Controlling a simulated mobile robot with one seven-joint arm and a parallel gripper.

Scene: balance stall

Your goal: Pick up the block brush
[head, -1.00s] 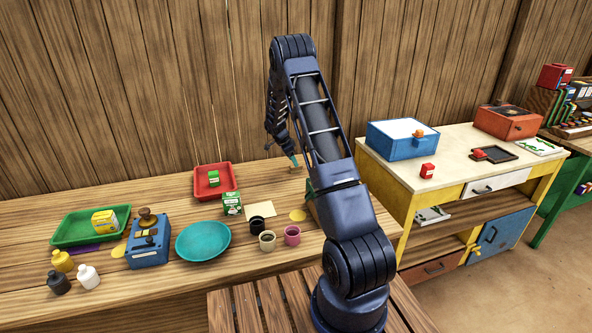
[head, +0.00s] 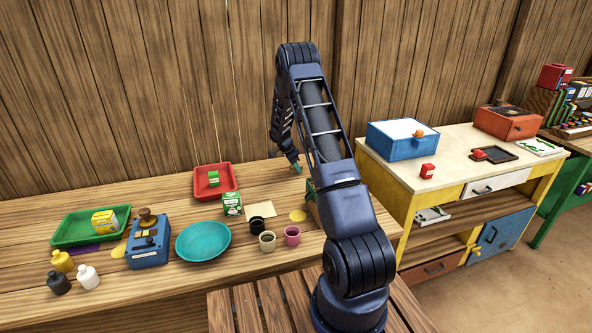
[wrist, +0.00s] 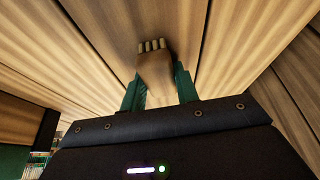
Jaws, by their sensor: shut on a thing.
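The block brush (wrist: 153,70) shows in the wrist view as a tan wooden block with a row of pale bristle tufts at its far end. My gripper (wrist: 160,86) is shut on it, with a green finger on each side of the block. In the head view my gripper (head: 296,165) is small and over the back part of the wooden bench, partly behind my arm. The brush cannot be made out clearly there. I cannot tell how far it is from the bench top.
A plank wall stands behind. A yellow cabinet (head: 403,216) is at right.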

